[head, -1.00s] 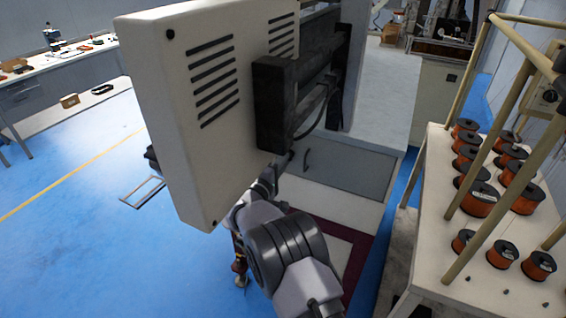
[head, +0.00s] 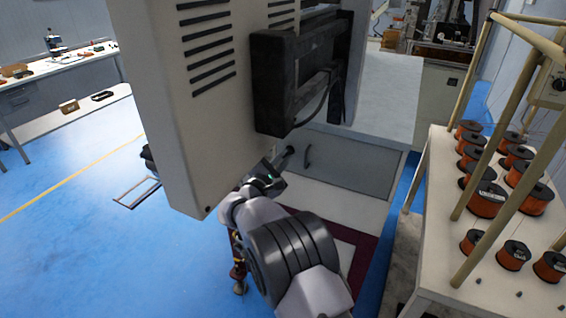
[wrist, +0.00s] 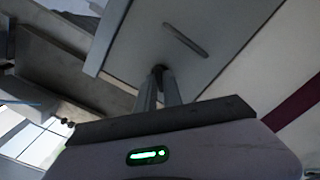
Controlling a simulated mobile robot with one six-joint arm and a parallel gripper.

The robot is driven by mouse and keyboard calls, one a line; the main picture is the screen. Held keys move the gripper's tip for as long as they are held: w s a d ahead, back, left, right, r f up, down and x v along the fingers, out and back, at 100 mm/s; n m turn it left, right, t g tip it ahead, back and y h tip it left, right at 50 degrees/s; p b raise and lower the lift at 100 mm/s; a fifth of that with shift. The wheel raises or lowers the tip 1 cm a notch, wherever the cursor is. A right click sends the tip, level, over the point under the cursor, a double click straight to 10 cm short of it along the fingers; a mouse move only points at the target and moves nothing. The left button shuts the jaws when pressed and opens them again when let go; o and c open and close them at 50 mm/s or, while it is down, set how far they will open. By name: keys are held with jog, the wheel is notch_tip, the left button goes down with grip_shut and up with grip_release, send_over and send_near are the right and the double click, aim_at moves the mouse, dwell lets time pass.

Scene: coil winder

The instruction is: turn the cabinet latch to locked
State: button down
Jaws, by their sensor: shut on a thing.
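The grey cabinet door (head: 355,172) is low on the pale machine and looks closed. Its bar handle (head: 307,155) also shows in the wrist view (wrist: 185,41), apart from my fingers. My gripper (head: 287,154) reaches to the left edge of the door. In the wrist view, my gripper's two fingers (wrist: 159,84) are close together, shut on a small dark piece (wrist: 158,70) at the door's edge, which appears to be the cabinet latch. The fingers hide most of it, so its angle cannot be told.
A large beige vented box (head: 195,100) hangs close above and left of my arm. A dark bracket (head: 275,85) is just above the gripper. A bench (head: 425,215) with several copper wire spools stands at the right.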

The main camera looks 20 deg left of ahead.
jog(key=n, duration=0.4)
jog(key=shift+r, duration=0.1)
jog(key=shift+n, duration=2.2)
jog(key=c, duration=1.5)
grip_release()
jog(key=shift+w, duration=0.1)
